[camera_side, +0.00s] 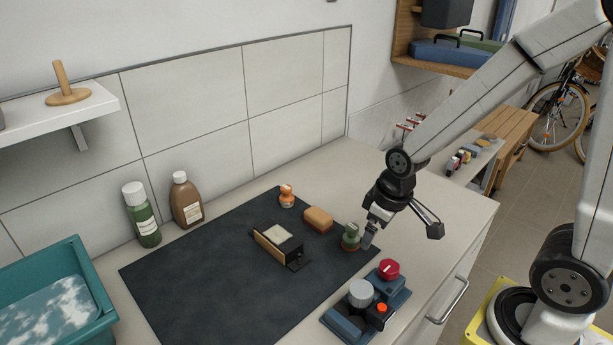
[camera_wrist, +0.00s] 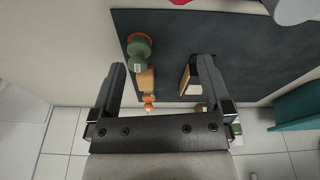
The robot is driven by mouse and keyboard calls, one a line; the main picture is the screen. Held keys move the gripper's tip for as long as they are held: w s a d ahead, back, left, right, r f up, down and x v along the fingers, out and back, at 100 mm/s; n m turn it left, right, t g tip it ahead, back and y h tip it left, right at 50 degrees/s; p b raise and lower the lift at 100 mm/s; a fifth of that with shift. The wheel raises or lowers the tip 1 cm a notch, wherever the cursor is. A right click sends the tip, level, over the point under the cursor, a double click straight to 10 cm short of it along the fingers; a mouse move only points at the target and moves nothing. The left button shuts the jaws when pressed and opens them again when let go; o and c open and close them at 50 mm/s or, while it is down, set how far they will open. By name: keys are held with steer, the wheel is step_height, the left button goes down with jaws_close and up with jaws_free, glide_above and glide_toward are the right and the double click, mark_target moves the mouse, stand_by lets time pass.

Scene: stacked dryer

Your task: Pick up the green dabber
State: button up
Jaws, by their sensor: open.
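The green dabber (camera_side: 350,239) stands upright near the right corner of the dark mat (camera_side: 190,285). In the wrist view the green dabber (camera_wrist: 139,47) shows its round green top with an orange-brown part beside it. My gripper (camera_side: 368,236) is open and empty, just right of the dabber in the side view, with a fingertip close to it. In the wrist view my gripper (camera_wrist: 162,66) has its fingers wide apart. The dabber lies past the fingertips, nearer the left finger. I cannot tell whether anything touches.
A brown block (camera_side: 318,219) and an orange dabber (camera_side: 287,195) stand behind the green one. A blue device with red and grey knobs (camera_side: 368,308) stands in front. Bottles (camera_side: 186,201) and a teal tub (camera_side: 95,265) are farther left.

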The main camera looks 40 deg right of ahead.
mark_target(353, 226)
steer(key=shift+w+d+f+n+g+y, duration=0.25)
steer(key=shift+w+d+n, duration=0.4)
steer(key=shift+w+n, duration=0.6)
steer(key=shift+w+d+f+n+g+y, duration=0.15)
steer(key=shift+w+d+f+n, duration=0.2)
steer(key=shift+w+d+n, duration=0.6)
steer(key=shift+w+d+f+n+g+y, duration=0.1)
steer(key=shift+w+d+f+n+g, duration=0.2)
steer(key=shift+w+n, duration=1.2)
steer(key=shift+d, duration=0.1)
steer(key=shift+w+f, duration=0.15)
steer(key=shift+f, duration=1.15)
steer(key=shift+w+a+f, duration=0.15)
steer(key=shift+a+f, duration=0.05)
steer(key=shift+f, duration=1.1)
steer(key=shift+w+a+f, duration=0.15)
steer(key=shift+f, duration=1.1)
steer(key=shift+c, duration=0.2)
steer(key=c, duration=1.3)
